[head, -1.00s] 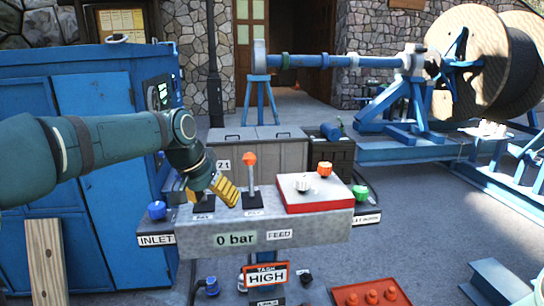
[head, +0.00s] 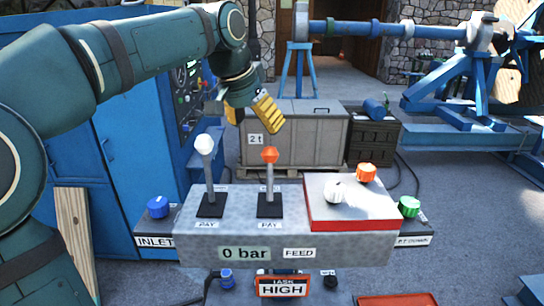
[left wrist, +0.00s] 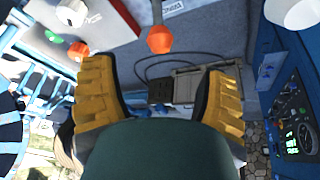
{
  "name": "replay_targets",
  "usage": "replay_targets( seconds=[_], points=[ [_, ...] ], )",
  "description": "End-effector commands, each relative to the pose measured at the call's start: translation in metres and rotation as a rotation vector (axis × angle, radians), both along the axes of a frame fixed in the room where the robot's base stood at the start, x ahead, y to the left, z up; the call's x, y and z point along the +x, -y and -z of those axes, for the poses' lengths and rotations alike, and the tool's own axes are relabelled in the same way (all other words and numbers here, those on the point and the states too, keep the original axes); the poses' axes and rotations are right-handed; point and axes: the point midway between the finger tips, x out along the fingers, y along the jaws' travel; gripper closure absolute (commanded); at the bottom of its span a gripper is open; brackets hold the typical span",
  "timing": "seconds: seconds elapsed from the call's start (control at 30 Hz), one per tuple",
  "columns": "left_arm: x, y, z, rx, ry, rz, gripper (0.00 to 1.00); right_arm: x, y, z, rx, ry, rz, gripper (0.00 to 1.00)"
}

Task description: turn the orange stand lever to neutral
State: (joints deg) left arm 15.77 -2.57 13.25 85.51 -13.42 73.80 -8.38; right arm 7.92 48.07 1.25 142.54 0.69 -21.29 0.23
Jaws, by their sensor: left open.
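The orange-topped lever (head: 269,172) stands nearly upright on a black base plate on the grey control console (head: 250,215). In the left wrist view its orange knob (left wrist: 159,40) shows ahead of my fingers, near the top middle. A white-topped lever (head: 206,165) stands to its left on the console; its white knob also shows in the left wrist view (left wrist: 292,12). My left gripper (head: 254,112) has yellow fingers, is open and empty, and hangs above and behind the orange knob, apart from it. In the left wrist view the fingers (left wrist: 155,95) are spread wide. My right gripper is not in view.
A red-edged white panel (head: 350,203) with a white knob and an orange knob sits on the console's right. A blue knob (head: 158,207) and a green knob (head: 409,206) flank the console. A grey chest (head: 295,140) stands behind it.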

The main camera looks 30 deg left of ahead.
Motion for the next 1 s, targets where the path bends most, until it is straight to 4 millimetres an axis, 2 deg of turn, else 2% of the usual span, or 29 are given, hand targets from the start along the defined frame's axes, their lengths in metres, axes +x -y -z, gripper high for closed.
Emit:
replay_targets(
  seconds=[0.03,0.2,0.5,0.7,0.97,1.0],
  points=[
    [0.004,0.001,0.013,-0.001,-0.006,0.001,0.26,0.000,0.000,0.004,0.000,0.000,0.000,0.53],
    [0.017,0.003,0.044,0.000,-0.005,0.002,0.26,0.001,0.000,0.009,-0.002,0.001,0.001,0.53],
    [0.035,0.007,0.086,-0.001,-0.003,0.000,0.26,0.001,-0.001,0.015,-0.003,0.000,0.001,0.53],
    [0.040,0.008,0.097,-0.001,-0.001,0.000,0.26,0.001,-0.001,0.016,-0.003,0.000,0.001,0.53],
    [0.040,0.008,0.097,-0.001,-0.001,0.000,0.26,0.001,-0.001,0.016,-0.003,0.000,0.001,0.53],
    [0.040,0.008,0.097,-0.001,-0.001,0.000,0.29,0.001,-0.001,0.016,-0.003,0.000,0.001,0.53]
  ],
)
